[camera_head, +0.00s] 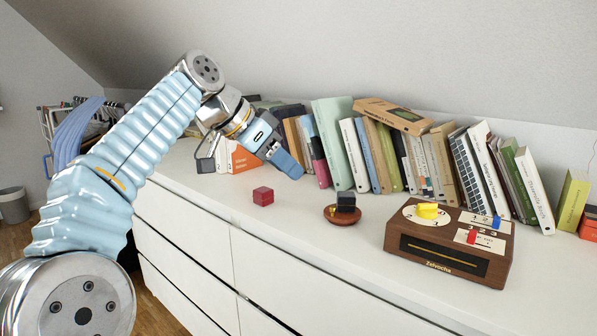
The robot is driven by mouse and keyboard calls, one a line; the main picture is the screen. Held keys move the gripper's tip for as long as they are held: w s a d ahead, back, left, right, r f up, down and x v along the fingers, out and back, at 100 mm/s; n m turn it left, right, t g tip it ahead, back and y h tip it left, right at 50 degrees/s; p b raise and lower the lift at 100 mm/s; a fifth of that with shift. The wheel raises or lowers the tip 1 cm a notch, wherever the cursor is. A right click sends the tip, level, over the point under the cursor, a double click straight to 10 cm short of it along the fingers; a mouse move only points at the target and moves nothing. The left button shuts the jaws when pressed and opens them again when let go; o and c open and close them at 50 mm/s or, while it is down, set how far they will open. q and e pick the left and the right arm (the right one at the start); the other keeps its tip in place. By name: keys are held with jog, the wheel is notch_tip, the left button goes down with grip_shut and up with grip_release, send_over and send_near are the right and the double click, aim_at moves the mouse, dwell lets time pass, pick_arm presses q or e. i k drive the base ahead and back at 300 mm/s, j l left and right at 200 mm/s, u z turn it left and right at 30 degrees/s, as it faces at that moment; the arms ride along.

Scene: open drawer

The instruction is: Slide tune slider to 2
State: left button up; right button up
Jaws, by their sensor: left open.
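A brown wooden radio box (450,247) stands on the white dresser top at the right. Its top has a yellow knob (427,211) on a round white dial, a red slider (471,237) and a blue slider (496,222) on white scale plates. Numbers show beside the sliders, but the label that names each one is too small to read. My left gripper (246,166) is open and empty, above the dresser's left part in front of the books, well away from the radio. My right gripper is not in view.
A row of books (386,156) lines the wall behind. A dark red cube (263,196) and a brown dish (335,215) with a black cube (346,201) stand left of the radio. The white dresser top (300,225) is clear along the front.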

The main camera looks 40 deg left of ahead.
aim_at(495, 223)
jog(key=k+j, duration=0.3)
jog(key=k, duration=0.15)
jog(key=k+j, duration=0.35)
jog(key=k, duration=0.1)
